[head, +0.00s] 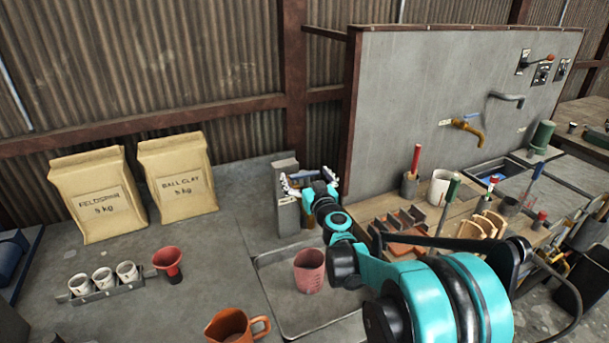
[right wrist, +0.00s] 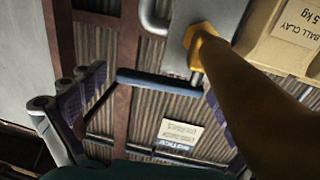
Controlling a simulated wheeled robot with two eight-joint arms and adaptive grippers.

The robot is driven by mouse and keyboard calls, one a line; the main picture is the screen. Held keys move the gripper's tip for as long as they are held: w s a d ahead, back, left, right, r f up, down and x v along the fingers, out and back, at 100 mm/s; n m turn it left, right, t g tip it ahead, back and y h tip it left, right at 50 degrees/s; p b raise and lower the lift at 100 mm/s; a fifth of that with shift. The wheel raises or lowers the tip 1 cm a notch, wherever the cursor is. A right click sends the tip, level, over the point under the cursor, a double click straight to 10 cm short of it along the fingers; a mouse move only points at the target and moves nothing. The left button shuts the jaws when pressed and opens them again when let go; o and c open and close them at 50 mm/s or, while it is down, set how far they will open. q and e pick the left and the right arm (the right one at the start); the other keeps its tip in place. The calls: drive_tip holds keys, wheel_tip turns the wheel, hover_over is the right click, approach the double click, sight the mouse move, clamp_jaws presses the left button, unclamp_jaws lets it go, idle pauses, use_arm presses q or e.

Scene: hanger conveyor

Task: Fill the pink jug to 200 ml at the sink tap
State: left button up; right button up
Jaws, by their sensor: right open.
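The pink jug (head: 309,270) stands upright in a shallow grey basin (head: 277,290) at lower centre of the head view; its fill level cannot be read. My right gripper (head: 311,184) is open beside a grey post (head: 287,198) behind the basin. In the right wrist view, a blue bar (right wrist: 158,83) shows between its spread fingers, apparently a tap lever. A yellow fitting (right wrist: 203,42) and a blurred brown-orange spout (right wrist: 270,115) are close to that camera. In the head view the gripper hides most of this tap. My left gripper is not in view.
Two clay bags (head: 85,195) (head: 178,180) stand at the back left. A brass wall tap (head: 467,128) and crowded tool bench are at right.

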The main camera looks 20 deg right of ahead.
drive_tip(key=shift+s, duration=0.1)
drive_tip(key=s+a, duration=0.1)
drive_tip(key=s, duration=1)
drive_tip(key=shift+s+a, duration=0.15)
drive_tip(key=shift+s, duration=0.25)
